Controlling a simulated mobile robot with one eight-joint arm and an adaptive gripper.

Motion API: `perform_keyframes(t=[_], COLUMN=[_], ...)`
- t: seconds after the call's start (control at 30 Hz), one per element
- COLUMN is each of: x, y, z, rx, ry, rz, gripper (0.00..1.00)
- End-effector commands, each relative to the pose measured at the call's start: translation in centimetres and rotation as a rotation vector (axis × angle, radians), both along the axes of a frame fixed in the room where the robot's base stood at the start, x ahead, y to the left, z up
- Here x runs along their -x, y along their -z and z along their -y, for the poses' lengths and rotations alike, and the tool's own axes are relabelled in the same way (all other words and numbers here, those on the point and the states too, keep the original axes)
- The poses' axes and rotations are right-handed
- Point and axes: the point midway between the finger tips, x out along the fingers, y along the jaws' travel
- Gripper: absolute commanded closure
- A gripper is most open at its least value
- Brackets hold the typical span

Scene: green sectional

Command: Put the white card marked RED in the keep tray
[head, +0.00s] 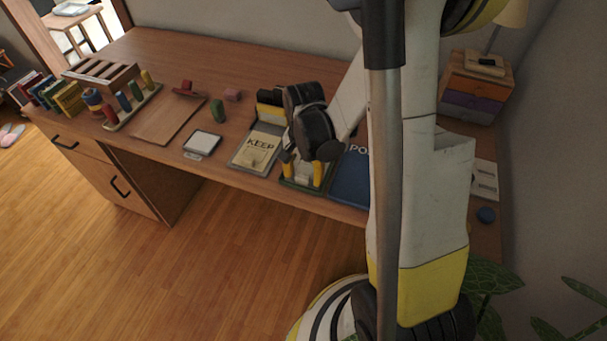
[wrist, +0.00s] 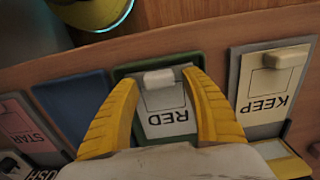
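The white card marked RED (wrist: 166,118) lies in a green tray (wrist: 190,60), with a pale block-shaped grip (wrist: 158,78) at its far end. My gripper (wrist: 160,80) is open, its two yellow fingers on either side of the card's grip, with a gap on both sides. In the head view my gripper (head: 303,178) points down over the green tray (head: 289,183) and largely hides the card. The keep tray (wrist: 234,75) is to the right in the wrist view, with a cream face marked KEEP and a tan block on it. It also shows left of my gripper in the head view (head: 240,163).
A blue tray (head: 350,183) is beside the green one. A card marked STAR (wrist: 22,125) is at the left in the wrist view. A small framed white panel (head: 203,141), a wooden board (head: 168,118) and coloured pegs stand farther left. The back of the desk is mostly clear.

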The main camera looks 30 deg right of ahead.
Motion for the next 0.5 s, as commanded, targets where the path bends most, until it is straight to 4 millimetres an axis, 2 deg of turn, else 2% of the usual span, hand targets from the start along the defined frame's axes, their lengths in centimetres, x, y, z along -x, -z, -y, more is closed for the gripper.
perform_keyframes(t=[0.27, 0.37, 0.5], x=[0.0, 0.0, 0.1], y=[-0.2, -1.1, -3.9], z=[0.0, 0.0, 0.0], rx=[0.000, 0.000, 0.000], ry=[0.000, 0.000, 0.000], rz=[0.000, 0.000, 0.000], gripper=[0.46, 0.46, 0.46])
